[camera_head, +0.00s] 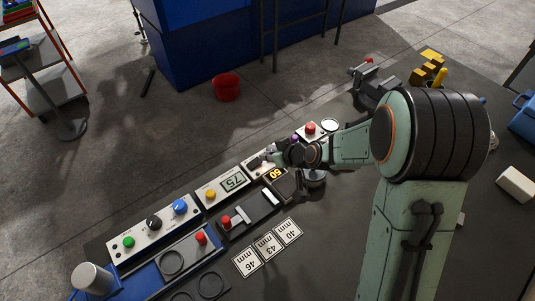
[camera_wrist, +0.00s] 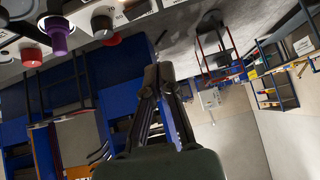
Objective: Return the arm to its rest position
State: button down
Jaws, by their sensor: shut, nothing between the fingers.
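My gripper (camera_head: 262,160) is at the end of my pale green arm, over the row of control panels in the head view. Its fingertips are beside the panel with the small yellow display (camera_head: 275,174). I cannot tell whether they touch it. In the wrist view the two dark fingers (camera_wrist: 158,76) are together, with nothing between them. My arm reaches in from the right and covers part of the bench there.
The dark bench (camera_head: 330,225) holds panels with a "75" display (camera_head: 234,182), a green button (camera_head: 128,242), a red-handled slider (camera_head: 227,222), size cards (camera_head: 267,247), black rings (camera_head: 210,285) and a metal cylinder (camera_head: 91,278). A vise (camera_head: 372,85) stands at the far edge. A red bucket (camera_head: 226,88) is on the floor.

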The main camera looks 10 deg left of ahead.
dwell(0.4)
jog(key=s+d+r+t+h, duration=0.1)
jog(key=s+d+r, duration=0.1)
jog(key=r, duration=0.6)
jog(key=s+d+r+t, duration=0.2)
jog(key=d+r, duration=0.1)
jog(key=r, duration=0.5)
jog(key=s+d+f+m+g+h, duration=0.1)
jog(key=s+d+f+m+g, duration=0.1)
jog(key=s, duration=0.6)
jog(key=s+d+f+m+g+h, duration=0.2)
jog(key=s+d+m+g, duration=0.1)
jog(key=s, duration=0.4)
jog(key=s+d+f+m+g+h, duration=0.1)
jog(key=s+d+g, duration=0.3)
jog(key=s, duration=0.4)
jog(key=shift+s+f+m+h, duration=0.4)
jog(key=shift+m+h, duration=0.1)
jog(key=shift+m, duration=0.2)
jog(key=shift+w, duration=0.1)
